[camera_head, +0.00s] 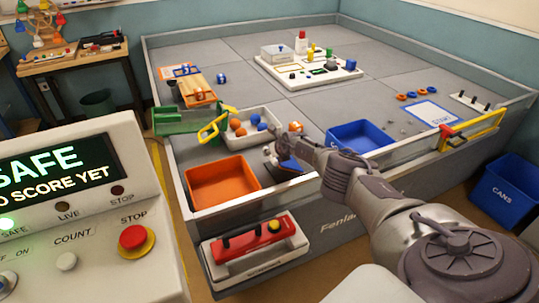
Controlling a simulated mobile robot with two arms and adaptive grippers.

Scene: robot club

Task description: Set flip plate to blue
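My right arm comes in from the lower right and reaches over the front wall of the grey arena. Its gripper (276,157) is at the front of the arena, between the orange bin and the blue bin. A small dark blue piece (290,164) shows right at the fingers, partly hidden by them; it may be the flip plate, but I cannot tell for sure. I cannot tell whether the fingers touch it or whether they are open or shut. A small orange piece (295,126) shows just behind the gripper. My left gripper is not in view.
An orange bin (222,182) is left of the gripper, a blue bin (360,136) right. A white tray (238,140) holds orange and blue balls. A red block on a white base (246,240) is outside the front wall. A control panel (85,190) stands left.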

